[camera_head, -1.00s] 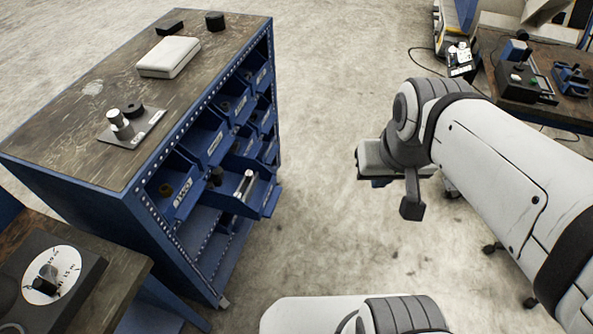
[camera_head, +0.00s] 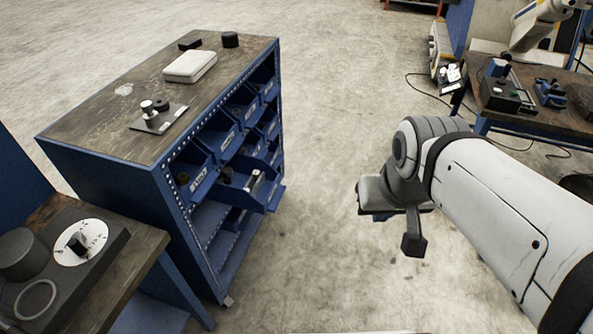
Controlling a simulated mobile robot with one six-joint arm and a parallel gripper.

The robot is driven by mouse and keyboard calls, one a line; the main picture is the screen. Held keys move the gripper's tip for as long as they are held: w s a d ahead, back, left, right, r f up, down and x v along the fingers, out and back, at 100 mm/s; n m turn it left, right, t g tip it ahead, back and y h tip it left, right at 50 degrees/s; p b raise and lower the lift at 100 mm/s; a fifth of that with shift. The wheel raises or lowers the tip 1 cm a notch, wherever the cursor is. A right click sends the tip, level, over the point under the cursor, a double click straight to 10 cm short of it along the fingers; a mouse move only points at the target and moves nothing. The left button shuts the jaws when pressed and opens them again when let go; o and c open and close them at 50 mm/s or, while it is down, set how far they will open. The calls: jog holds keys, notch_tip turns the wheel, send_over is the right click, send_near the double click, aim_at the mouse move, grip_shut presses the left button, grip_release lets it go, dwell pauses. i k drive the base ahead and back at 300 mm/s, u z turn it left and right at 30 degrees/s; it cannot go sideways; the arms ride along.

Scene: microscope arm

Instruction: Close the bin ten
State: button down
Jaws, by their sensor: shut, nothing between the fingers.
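The blue cabinet (camera_head: 120,185) at left holds rows of blue open-front bins. One bin (camera_head: 258,196) in a lower row sticks out past its neighbours, toward the right. It carries a light-coloured cylinder and a dark item. The bin labels are too small to read, so I cannot confirm which is bin ten. My gripper (camera_head: 413,243) hangs at the end of my arm, right of the cabinet. It is shut and empty, well apart from the bins, above bare floor in the picture. My wrist hides part of it.
A white case (camera_head: 190,66) and small dark parts lie on the cabinet top. A bench (camera_head: 150,246) with a dial device (camera_head: 83,242) stands at lower left. Another bench (camera_head: 560,121) with equipment is at upper right. Open concrete floor (camera_head: 320,130) lies between cabinet and arm.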

aim_at(265, 195)
jog(key=u, duration=0.15)
jog(key=i, duration=0.95)
jog(key=z, duration=0.1)
